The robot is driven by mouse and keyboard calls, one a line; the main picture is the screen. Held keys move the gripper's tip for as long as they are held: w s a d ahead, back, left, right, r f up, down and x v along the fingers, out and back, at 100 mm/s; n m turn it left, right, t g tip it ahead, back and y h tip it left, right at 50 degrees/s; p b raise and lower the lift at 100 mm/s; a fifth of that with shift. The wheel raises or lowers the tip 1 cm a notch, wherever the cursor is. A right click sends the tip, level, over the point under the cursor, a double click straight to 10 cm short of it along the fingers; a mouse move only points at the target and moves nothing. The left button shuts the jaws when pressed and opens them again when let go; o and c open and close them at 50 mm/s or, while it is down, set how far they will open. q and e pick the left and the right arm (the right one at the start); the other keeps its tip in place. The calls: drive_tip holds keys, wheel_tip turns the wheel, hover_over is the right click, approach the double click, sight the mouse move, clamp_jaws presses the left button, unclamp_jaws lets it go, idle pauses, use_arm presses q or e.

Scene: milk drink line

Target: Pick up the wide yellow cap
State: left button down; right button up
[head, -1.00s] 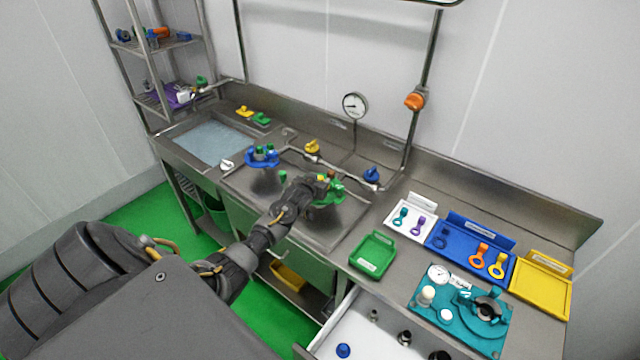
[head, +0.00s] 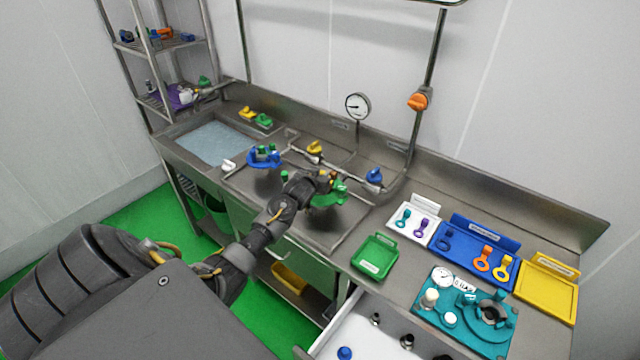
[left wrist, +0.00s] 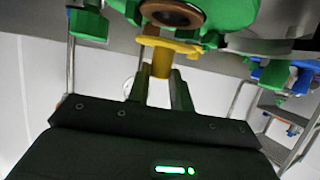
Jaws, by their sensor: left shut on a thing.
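In the left wrist view the yellow cap (left wrist: 161,62) has a narrow stem and a wider flange, just under a green holder (left wrist: 215,12) with a brown round part. My left gripper (left wrist: 158,90) is shut on the yellow piece's stem, with a finger on either side. In the head view my left gripper (head: 324,181) is at the green round holder (head: 331,197) on the steel counter, and hides much of it. The cap is too small and covered there to make out. I cannot tell whether it is free of the holder. My right gripper is not in view.
A blue round holder (head: 265,161) stands left of the gripper. A yellow valve handle (head: 314,148) and a blue one (head: 374,175) sit on pipes behind. A green tray (head: 375,257) and a teal fixture (head: 465,318) lie to the right. An open drawer (head: 375,340) juts out in front.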

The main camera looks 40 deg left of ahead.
use_arm(q)
drive_tip(key=s+d+r+b, duration=0.5)
drive_tip(key=s+d+r, duration=0.4)
drive_tip(key=s+r, duration=0.1)
drive_tip(key=shift+s+r, duration=0.25)
drive_tip(key=shift+s, duration=0.1)
